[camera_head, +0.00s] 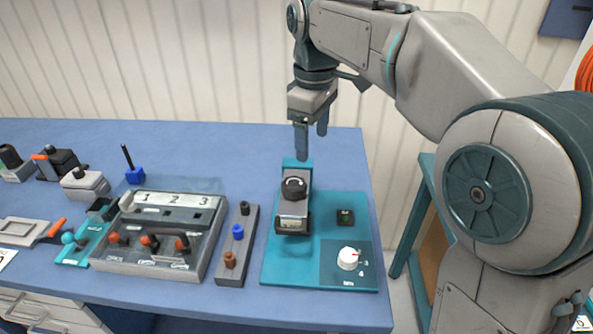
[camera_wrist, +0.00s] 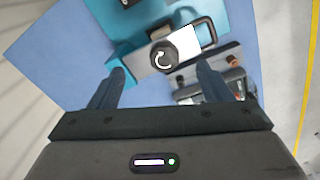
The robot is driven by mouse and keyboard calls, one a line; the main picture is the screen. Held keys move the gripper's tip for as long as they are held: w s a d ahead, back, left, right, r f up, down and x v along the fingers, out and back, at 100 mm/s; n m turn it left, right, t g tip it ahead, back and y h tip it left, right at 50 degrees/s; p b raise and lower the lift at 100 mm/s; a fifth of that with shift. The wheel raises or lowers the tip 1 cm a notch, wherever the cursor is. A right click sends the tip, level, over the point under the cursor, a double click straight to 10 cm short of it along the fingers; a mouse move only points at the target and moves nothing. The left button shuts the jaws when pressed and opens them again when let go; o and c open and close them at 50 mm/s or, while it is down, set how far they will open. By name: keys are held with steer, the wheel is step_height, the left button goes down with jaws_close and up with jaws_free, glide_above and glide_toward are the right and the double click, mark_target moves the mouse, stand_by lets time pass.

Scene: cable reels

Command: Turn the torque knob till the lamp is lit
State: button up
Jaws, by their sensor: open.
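The white torque knob (camera_head: 348,258) sits on a dark teal panel marked Nm at the front right of a teal board (camera_head: 315,278). Its red mark points right, near the small numbers. Behind it is a small dark square (camera_head: 345,217) with a faint green spot, perhaps the lamp; I see no bright glow. A silver tool block (camera_head: 292,208) with a black round cap (camera_head: 294,187) stands on the board's left; the cap's white curved arrow shows in the wrist view (camera_wrist: 162,59). My gripper (camera_head: 312,142) is open and empty, above and behind this block. The white knob is outside the wrist view.
Left of the board are a grey strip with several pegs (camera_head: 233,246) and a grey tray numbered 1 to 3 (camera_head: 150,268). A blue holder (camera_head: 135,175) and small blocks stand farther left. The blue table (camera_head: 330,150) is clear behind the board; its right edge is close.

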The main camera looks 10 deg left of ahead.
mark_target(294, 183)
steer(key=w+a+n, duration=0.1)
steer(key=a+n, duration=0.1)
steer(key=a, duration=0.2)
step_height(294, 183, down, 12)
steer(key=shift+f+b, duration=0.25)
steer(key=shift+b, duration=0.15)
steer(key=shift+c, duration=0.3)
steer(key=c, duration=0.9)
